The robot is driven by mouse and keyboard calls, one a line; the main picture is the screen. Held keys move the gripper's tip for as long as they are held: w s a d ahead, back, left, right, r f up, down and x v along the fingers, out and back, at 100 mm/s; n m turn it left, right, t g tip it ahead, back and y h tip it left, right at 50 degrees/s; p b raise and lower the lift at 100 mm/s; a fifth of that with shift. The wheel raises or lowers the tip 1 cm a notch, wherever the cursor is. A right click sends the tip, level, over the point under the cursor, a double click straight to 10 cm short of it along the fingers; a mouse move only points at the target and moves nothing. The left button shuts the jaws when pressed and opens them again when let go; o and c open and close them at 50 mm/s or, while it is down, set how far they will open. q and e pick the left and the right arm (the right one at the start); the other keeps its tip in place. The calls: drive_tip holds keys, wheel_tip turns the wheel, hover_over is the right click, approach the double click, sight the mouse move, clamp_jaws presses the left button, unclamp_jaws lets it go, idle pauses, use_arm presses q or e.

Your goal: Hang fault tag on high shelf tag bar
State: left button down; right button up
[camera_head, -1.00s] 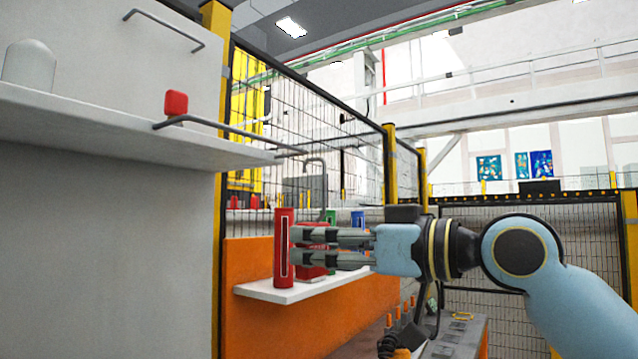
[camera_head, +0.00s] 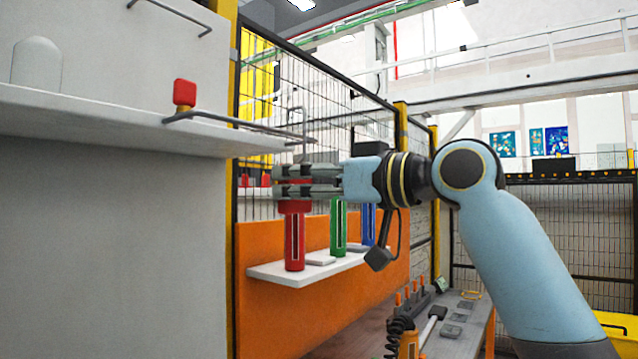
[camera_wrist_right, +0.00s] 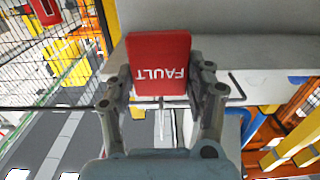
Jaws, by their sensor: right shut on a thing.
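The red fault tag (camera_wrist_right: 160,62) is between the fingers of my right gripper (camera_wrist_right: 160,92) in the right wrist view, with its FAULT lettering upside down. In the head view my right gripper (camera_head: 281,181) is shut on the tag, and only a little red shows between the fingers. The tag's thin grey wire hook (camera_head: 304,122) rises above the gripper. The dark tag bar (camera_head: 225,124) runs out from the high white shelf (camera_head: 100,125). The hook overlaps the bar's free end in the picture; I cannot tell whether they touch. My left gripper is out of view.
Below the gripper, a red cylinder (camera_head: 294,240), a green one (camera_head: 338,222) and a blue one (camera_head: 369,225) stand on a small white ledge (camera_head: 290,279). A red knob (camera_head: 184,92) stands on the high shelf beside the bar. A mesh fence (camera_head: 330,110) is behind.

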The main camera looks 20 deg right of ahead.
drive_tip(key=shift+x, duration=1.9)
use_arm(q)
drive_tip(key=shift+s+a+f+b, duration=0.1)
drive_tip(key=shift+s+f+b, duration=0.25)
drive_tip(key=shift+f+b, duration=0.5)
use_arm(e)
drive_tip(key=shift+s+f, duration=0.1)
drive_tip(key=shift+f, duration=0.8)
drive_tip(key=o, duration=1.2)
drive_tip(key=shift+o, duration=0.2)
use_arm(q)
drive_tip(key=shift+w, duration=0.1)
